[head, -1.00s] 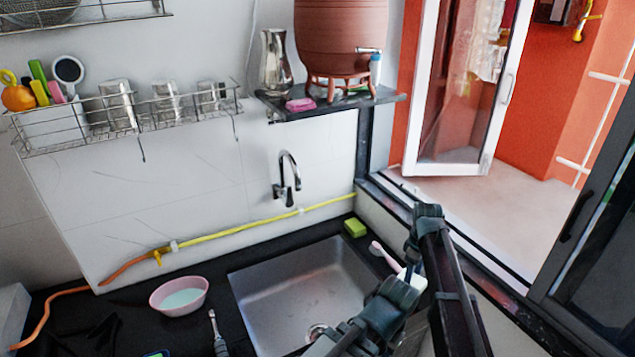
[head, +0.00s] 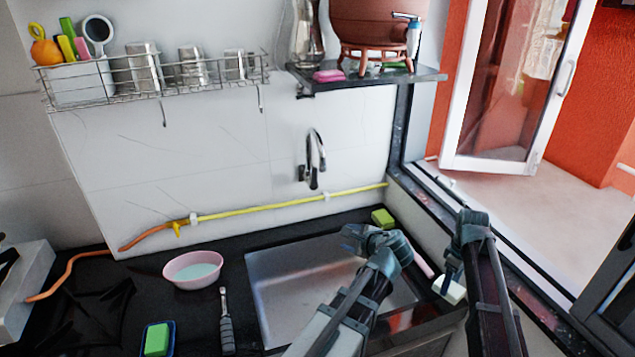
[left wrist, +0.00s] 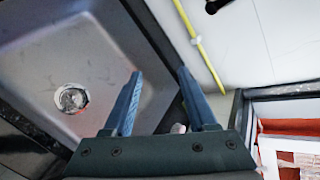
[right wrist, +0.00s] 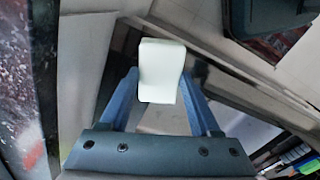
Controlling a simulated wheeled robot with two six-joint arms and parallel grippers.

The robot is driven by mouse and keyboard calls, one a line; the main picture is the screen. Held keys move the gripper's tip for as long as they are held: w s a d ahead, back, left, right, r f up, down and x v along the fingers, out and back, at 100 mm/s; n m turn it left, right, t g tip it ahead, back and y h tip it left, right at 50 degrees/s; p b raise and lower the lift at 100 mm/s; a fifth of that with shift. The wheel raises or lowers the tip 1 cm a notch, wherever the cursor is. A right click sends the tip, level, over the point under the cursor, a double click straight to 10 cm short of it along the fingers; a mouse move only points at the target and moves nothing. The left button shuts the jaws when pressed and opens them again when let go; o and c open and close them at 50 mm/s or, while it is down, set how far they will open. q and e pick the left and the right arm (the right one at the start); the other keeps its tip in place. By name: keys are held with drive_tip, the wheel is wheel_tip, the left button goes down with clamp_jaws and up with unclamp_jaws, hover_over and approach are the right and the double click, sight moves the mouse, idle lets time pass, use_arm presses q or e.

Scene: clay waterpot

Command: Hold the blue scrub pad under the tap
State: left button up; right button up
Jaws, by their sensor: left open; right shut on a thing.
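The tap (head: 314,160) is a dark, curved spout on the white wall above the sink (head: 285,290). My right gripper (head: 452,272) is shut on a pale, almost white block (head: 453,291), right of the sink; the block fills the jaws in the right wrist view (right wrist: 160,70). No blue face of it shows, so I cannot tell if it is the scrub pad. My left gripper (head: 375,243) is over the sink's right part, below and right of the tap. Its fingers are apart and empty in the left wrist view (left wrist: 160,90).
A yellow hose (head: 260,205) runs along the wall under the tap. A green sponge (head: 383,217) lies at the sink's back right corner. A pink bowl (head: 193,270), a brush (head: 226,325) and a blue dish with a green block (head: 157,340) are left of the sink. A window frame borders the right.

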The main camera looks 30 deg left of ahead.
sight(315, 171)
wheel_tip(315, 171, down, 6)
drive_tip(key=b, duration=0.4)
drive_tip(key=shift+r, duration=0.25)
use_arm(q)
drive_tip(key=w+a+r+m+t+y, duration=0.1)
drive_tip(key=w+a+r+m, duration=0.1)
drive_tip(key=w+a+m, duration=0.2)
drive_tip(key=w+a+r+m+t+y, duration=0.2)
drive_tip(key=w+a+m, duration=0.2)
drive_tip(key=w+a, duration=0.3)
drive_tip(key=w+a+r+m+t+y, duration=0.1)
drive_tip(key=w+a+m, duration=0.3)
drive_tip(key=a, duration=0.6)
drive_tip(key=shift+w+a+r+m+t, duration=0.15)
drive_tip(key=shift+w+r+t, duration=0.1)
drive_tip(key=shift+w+r, duration=0.2)
drive_tip(key=shift+w+a+r+m+t, duration=0.15)
drive_tip(key=shift+w+r+t, duration=0.15)
drive_tip(key=shift+w, duration=0.15)
drive_tip(key=shift+d, duration=0.1)
clamp_jaws()
